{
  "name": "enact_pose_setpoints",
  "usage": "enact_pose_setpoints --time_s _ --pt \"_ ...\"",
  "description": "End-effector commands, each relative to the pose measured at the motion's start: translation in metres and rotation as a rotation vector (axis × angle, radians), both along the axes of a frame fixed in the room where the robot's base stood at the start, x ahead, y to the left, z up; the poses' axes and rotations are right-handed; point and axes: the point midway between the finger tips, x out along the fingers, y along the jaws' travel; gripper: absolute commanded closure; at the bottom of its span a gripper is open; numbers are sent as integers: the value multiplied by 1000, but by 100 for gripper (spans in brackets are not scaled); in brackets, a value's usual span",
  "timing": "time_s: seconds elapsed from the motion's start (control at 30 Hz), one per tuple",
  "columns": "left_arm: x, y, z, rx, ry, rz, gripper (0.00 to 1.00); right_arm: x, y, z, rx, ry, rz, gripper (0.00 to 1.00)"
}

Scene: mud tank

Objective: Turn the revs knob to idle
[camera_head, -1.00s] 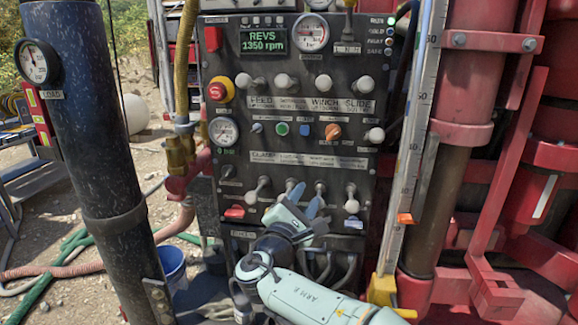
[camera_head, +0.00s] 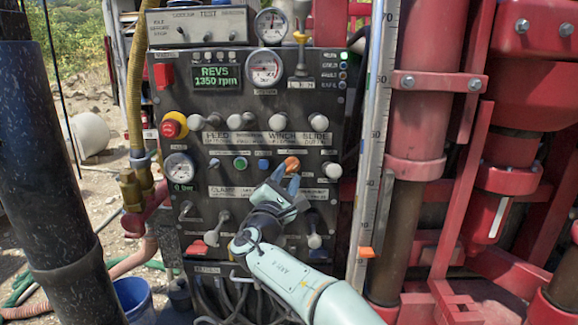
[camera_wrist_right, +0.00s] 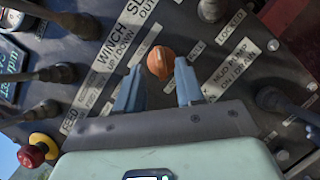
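An orange knob (camera_head: 291,164) sits in the middle row of the black control panel; I take it to be the revs knob, though I cannot read its label. It also shows in the right wrist view (camera_wrist_right: 161,62) with a pale pointer mark across it. My right gripper (camera_head: 286,179) is open and empty just below the knob. In the right wrist view its two blue fingers (camera_wrist_right: 157,78) stand apart at either side of the knob's lower edge; I cannot tell whether they touch the panel. The green display (camera_head: 218,78) reads REVS 1350 rpm. My left gripper is out of view.
Levers with pale knobs line the panel (camera_head: 215,145) above and below the orange knob. A red stop button with yellow collar (camera_head: 174,125) is at the panel's left. Small green (camera_head: 240,163) and blue (camera_head: 264,165) buttons sit left of the knob. A ruled mast (camera_head: 371,150) stands at right.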

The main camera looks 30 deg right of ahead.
Motion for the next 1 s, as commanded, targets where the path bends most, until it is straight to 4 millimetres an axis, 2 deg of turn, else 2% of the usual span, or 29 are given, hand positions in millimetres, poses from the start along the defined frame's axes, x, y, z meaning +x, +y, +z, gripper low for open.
enact_pose_setpoints --time_s 0.03,0.13,0.5,0.57,0.6,0.63,1.0 --pt "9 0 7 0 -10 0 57 5 -5 6 -2 -2 -1 63" --pt "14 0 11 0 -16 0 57 10 -12 7 0 -3 -2 63" --pt "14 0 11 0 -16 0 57 13 -14 4 1 2 0 63" --pt "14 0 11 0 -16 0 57 13 -14 4 1 2 0 82" --pt "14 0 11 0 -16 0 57 13 -14 4 1 2 0 95" --pt "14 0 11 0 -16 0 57 13 -14 4 1 2 0 100" --pt "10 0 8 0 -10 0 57 12 -15 3 -27 20 0 100"
